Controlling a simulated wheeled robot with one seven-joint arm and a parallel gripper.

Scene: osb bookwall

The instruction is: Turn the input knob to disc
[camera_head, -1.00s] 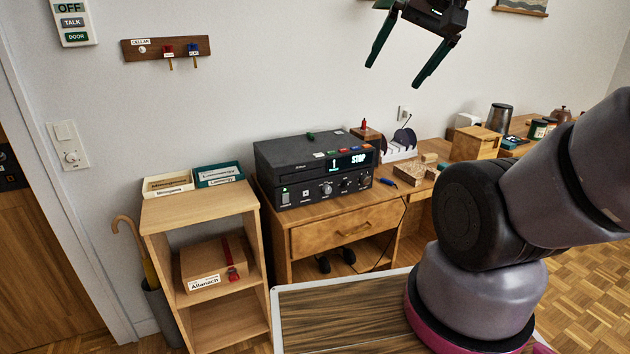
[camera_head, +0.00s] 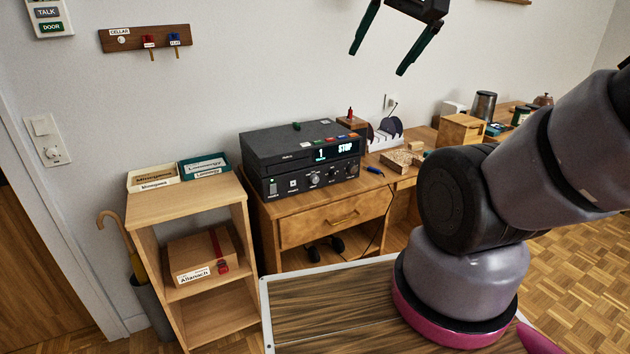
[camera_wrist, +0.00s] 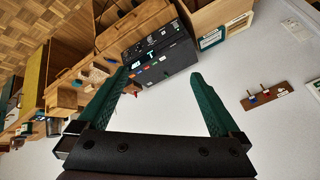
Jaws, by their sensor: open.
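The black disc player (camera_head: 303,157) stands on the wooden desk, its front panel facing me. Its display reads "1" and "STOP". A row of knobs (camera_head: 315,179) runs along the lower front; which of them is the input knob is too small to read. My gripper (camera_head: 380,62) is open and empty, high in front of the wall, above and to the right of the player. In the wrist view the player (camera_wrist: 160,57) shows upside down between the two green fingers (camera_wrist: 155,85), some way beyond them.
A wooden shelf (camera_head: 188,205) with two labelled boxes on top stands left of the desk (camera_head: 320,222). A blue pen (camera_head: 375,171), a wooden tray (camera_head: 397,160) and a wooden box (camera_head: 461,131) lie right of the player. A key rack (camera_head: 146,38) hangs on the wall.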

